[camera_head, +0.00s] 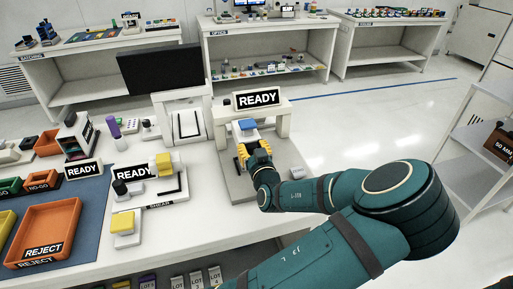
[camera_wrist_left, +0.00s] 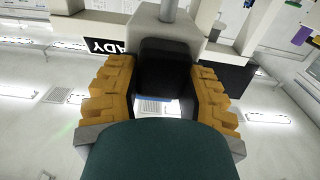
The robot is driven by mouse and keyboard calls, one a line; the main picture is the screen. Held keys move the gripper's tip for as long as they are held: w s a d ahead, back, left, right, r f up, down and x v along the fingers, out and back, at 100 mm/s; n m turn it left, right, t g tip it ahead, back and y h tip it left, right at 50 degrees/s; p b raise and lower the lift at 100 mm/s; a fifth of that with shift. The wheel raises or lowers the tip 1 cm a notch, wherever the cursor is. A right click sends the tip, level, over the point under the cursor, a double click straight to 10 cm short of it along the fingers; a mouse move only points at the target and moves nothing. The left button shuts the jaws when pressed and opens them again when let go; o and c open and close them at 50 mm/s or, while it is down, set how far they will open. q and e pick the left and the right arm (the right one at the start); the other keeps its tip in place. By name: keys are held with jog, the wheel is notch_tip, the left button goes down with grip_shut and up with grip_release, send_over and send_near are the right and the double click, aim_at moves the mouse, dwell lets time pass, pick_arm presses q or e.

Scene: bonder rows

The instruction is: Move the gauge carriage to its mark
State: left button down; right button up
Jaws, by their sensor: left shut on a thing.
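The gauge stand (camera_head: 283,118) is a pale gantry with a READY sign on the white bench. A small blue-topped piece (camera_head: 247,125) shows under its crossbar, just beyond my left gripper. My left gripper (camera_head: 254,150), with yellow fingers, is at the front of the gantry, over the grey base plate (camera_head: 284,163). In the left wrist view a dark block (camera_wrist_left: 165,65), which looks like the gauge carriage, sits between the yellow fingers (camera_wrist_left: 157,88). The fingers are shut on it. A mark for the carriage cannot be made out. My right gripper is out of view.
Left of the gauge stand is the shear station (camera_head: 150,190) with yellow blocks. A dark monitor (camera_head: 160,68) stands behind. An orange REJECT tray (camera_head: 45,230) lies on a blue mat at left. The bench's right edge is close to the base plate, with open floor beyond.

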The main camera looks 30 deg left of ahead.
pick_arm(q)
jog(key=shift+s+a, duration=0.3)
jog(key=shift+a, duration=0.05)
jog(key=shift+c, duration=2.3)
grip_release()
jog(key=shift+s+a, duration=0.1)
jog(key=shift+d, duration=0.3)
jog(key=v, duration=1.1)
jog(key=shift+s, duration=0.35)
jog(key=shift+d, duration=0.15)
